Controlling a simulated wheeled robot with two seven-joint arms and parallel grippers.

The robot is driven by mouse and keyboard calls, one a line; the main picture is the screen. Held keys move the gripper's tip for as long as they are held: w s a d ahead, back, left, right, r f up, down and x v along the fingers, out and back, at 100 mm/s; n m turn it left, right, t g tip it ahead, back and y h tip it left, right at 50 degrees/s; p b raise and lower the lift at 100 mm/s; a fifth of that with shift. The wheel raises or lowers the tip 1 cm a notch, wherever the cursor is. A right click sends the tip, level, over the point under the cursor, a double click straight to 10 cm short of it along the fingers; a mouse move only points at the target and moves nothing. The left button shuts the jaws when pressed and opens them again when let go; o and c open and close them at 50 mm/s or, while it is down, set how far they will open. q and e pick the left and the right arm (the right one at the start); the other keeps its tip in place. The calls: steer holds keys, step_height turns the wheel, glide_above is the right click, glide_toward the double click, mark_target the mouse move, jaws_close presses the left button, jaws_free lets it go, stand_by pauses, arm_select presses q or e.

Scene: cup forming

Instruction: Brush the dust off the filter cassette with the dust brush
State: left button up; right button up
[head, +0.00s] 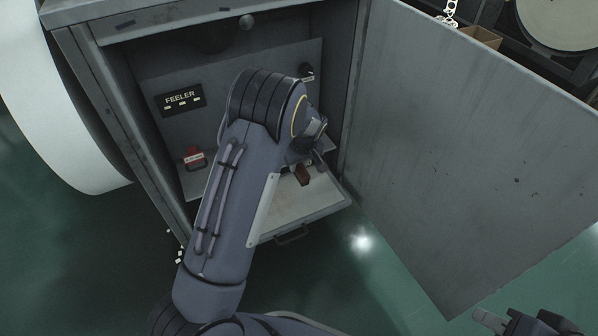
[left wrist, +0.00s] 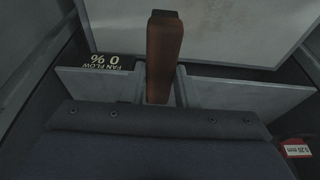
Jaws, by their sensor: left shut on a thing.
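The dust brush shows as a brown handle with a dark end, upright in the middle of the left wrist view (left wrist: 163,55) and small in the head view (head: 302,177). My left gripper (left wrist: 160,88) is shut on this handle, with a grey finger plate on each side. In the head view my arm hides most of that gripper inside the cabinet. The bristles are hidden. A pale flat panel with a front handle (head: 300,207), perhaps the filter cassette, lies below the brush; I cannot tell whether they touch. My right gripper (head: 512,322) is at the lower right, its jaws unclear.
The grey cabinet stands open, its large door (head: 470,140) to the right. A FEELER panel (head: 180,98) and a red tagged item (head: 194,157) are inside at the left. Green floor (head: 350,270) is clear in front.

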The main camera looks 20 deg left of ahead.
arm_select(q)
step_height(320, 180, down, 7)
steer(key=b, duration=0.4)
steer(key=shift+b, duration=0.35)
steer(key=shift+r, duration=0.1)
